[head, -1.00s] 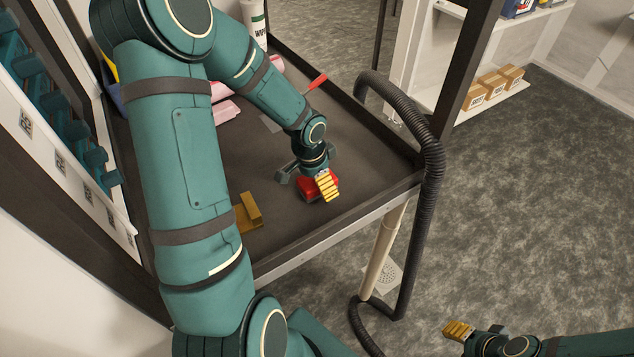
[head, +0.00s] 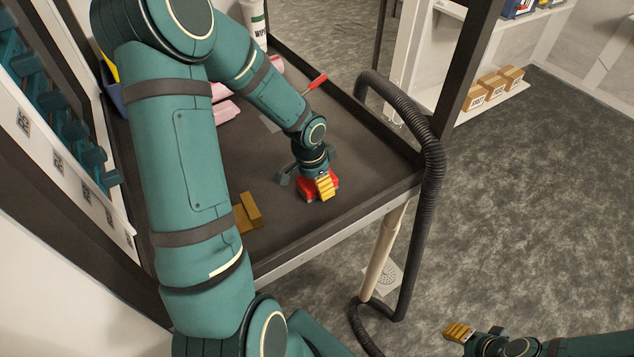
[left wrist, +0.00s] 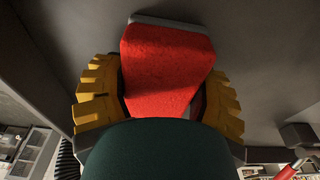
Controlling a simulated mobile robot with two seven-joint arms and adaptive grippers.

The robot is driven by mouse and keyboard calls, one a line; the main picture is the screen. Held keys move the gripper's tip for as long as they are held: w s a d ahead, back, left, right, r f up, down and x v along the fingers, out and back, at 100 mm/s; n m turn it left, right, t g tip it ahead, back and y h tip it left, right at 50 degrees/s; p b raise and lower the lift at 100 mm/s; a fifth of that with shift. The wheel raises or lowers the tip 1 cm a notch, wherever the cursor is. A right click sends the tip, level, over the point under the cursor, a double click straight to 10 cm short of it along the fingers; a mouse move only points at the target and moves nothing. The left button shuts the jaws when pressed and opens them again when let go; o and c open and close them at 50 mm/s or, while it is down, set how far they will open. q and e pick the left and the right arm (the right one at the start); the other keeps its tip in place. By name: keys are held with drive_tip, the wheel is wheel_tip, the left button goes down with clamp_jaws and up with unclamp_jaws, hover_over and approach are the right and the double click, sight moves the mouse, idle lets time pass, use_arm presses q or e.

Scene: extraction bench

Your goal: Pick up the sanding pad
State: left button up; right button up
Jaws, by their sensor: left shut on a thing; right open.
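The sanding pad is a red block (head: 307,188) with a grey underside, near the front right of the dark bench. My left gripper (head: 322,186) is over it, with yellow ribbed fingers shut on it. In the left wrist view the red pad (left wrist: 165,70) sits between the two yellow fingers of that gripper (left wrist: 160,95), one on each side. The pad's lower part there is hidden by my gripper body. The pad looks at or very near the bench surface. My right gripper (head: 458,332) is open and empty, off the bench at the lower right.
A brown-yellow block (head: 248,212) lies on the bench left of the pad. A red-tipped tool (head: 317,82), pink items (head: 226,112) and a wipes tub (head: 257,22) are further back. A raised rim (head: 380,136) edges the bench, with a black hose (head: 432,190) beyond it.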

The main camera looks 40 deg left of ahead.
use_arm(q)
drive_tip(key=shift+r, duration=0.2)
wheel_tip(320, 180, up, 10)
drive_tip(key=shift+r+p, duration=0.1)
drive_tip(key=shift+p, duration=0.85)
drive_tip(key=o, duration=0.3)
drive_tip(key=c, duration=0.3)
